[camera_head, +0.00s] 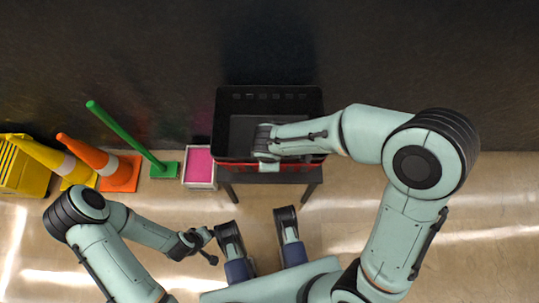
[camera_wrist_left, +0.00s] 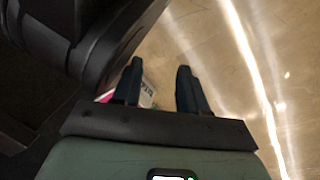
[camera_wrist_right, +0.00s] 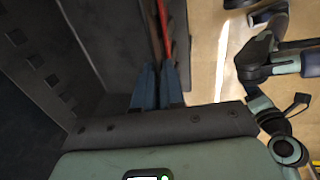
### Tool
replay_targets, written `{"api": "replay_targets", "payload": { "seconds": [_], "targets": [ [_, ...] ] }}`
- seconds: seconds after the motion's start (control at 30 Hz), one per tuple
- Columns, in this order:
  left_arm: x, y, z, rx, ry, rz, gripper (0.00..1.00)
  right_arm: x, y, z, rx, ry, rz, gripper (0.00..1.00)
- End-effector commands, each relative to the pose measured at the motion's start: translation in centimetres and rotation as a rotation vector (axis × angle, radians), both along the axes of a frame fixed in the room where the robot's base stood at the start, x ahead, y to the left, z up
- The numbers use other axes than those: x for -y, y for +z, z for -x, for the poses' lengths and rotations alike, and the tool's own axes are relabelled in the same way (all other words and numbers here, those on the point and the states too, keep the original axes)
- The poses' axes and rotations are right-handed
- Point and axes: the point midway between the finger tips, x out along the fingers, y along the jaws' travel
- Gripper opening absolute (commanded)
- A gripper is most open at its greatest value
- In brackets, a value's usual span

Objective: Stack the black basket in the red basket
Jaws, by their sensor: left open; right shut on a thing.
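The black basket (camera_head: 230,92) is on the table by the dark wall, seen from above in the head view. A strip of the red basket (camera_head: 232,162) shows along its front edge, below the black rim. My right gripper (camera_head: 263,148) is at the front side of the black basket. In the right wrist view its fingers (camera_wrist_right: 158,88) are close together on the black basket's wall (camera_wrist_right: 105,55), with the red basket's rim (camera_wrist_right: 166,28) close beside. Whether the black basket is fully seated is hidden. My left gripper (camera_head: 196,243) is open and empty, low over the floor; its spread fingers (camera_wrist_left: 159,90) show in its wrist view.
A dark table (camera_head: 313,176) bears the baskets. To its left stand a grey box with a pink inside (camera_head: 199,165), a green pole (camera_head: 125,135), an orange cone (camera_head: 88,153), a yellow cone (camera_head: 42,155) and yellow crates (camera_head: 15,172). The floor at right is clear.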

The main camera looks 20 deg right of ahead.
Motion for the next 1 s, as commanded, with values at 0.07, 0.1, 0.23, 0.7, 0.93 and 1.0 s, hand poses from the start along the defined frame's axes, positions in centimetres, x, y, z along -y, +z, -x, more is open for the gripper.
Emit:
{"api": "replay_targets", "payload": {
  "seconds": [0.07,0.1,0.23,0.7,0.93,1.0],
  "targets": [
    [0.0,-0.1,0.1,-0.004,0.000,0.001,0.43,0.0,0.0,-0.1,0.002,0.000,-0.001,0.00],
    [0.0,-0.2,0.2,-0.008,0.001,0.001,0.43,0.0,-0.1,-0.1,0.002,0.000,-0.001,0.00],
    [-0.1,-0.5,0.5,-0.018,0.001,0.001,0.43,0.0,-0.2,-0.1,0.002,0.000,-0.001,0.00],
    [-0.2,-1.3,1.6,-0.053,0.004,0.003,0.43,0.0,-0.8,-0.1,0.002,0.000,0.000,0.00],
    [-0.3,-1.7,2.2,-0.073,0.005,0.004,0.43,0.0,-1.1,-0.1,0.002,0.000,-0.001,0.00],
    [-0.3,-1.8,2.3,-0.079,0.006,0.005,0.43,0.0,-1.1,-0.1,0.002,0.000,-0.001,0.00]
  ]
}}
